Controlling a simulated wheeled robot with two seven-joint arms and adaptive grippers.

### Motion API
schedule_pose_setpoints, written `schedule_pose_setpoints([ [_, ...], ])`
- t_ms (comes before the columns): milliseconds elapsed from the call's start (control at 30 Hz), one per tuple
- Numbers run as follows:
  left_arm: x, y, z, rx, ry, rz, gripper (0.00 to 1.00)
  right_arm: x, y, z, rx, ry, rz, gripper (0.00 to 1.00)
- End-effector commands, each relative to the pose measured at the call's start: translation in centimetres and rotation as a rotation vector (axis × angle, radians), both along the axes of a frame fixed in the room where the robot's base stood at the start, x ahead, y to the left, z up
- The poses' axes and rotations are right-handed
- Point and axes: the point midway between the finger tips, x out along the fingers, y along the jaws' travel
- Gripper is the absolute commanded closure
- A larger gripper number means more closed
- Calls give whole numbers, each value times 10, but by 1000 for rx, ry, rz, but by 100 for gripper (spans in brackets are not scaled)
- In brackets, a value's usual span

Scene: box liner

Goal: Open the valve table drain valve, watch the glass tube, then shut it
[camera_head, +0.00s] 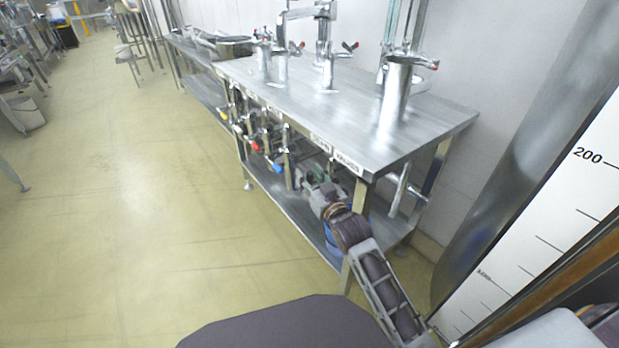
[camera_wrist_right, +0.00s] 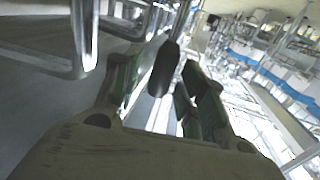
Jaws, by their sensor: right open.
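The steel valve table (camera_head: 350,120) stands right of centre in the head view. A row of small valves with coloured handles hangs below its front edge, among them a red one (camera_head: 255,146) and a blue one (camera_head: 277,167). I cannot tell which is the drain valve. My right gripper (camera_head: 316,186) is under the table's near front corner, by the end of this row. In the right wrist view, its green-padded fingers (camera_wrist_right: 162,98) are apart, with a dark rounded handle (camera_wrist_right: 163,68) between or just beyond them; contact is unclear. I cannot pick out the glass tube. My left gripper is out of view.
Labels (camera_head: 347,163) mark the table's front edge; steel cylinders (camera_head: 396,90) with red-tipped levers stand on top. A lower shelf (camera_head: 280,195) and table legs surround my right arm. A tall white scale (camera_head: 540,235) is close at right. The floor (camera_head: 130,200) at left is clear.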

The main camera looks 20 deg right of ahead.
Motion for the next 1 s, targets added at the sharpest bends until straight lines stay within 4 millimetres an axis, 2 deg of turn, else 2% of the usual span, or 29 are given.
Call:
schedule_pose_setpoints([
  [500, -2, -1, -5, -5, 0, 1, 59, 6, 1, 1, 0, -1, 0, 61],
  [800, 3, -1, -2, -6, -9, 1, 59, 6, 1, 0, 0, -1, 0, 99],
  [1000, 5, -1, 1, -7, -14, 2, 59, 6, 1, 0, 0, 0, 0, 100],
])
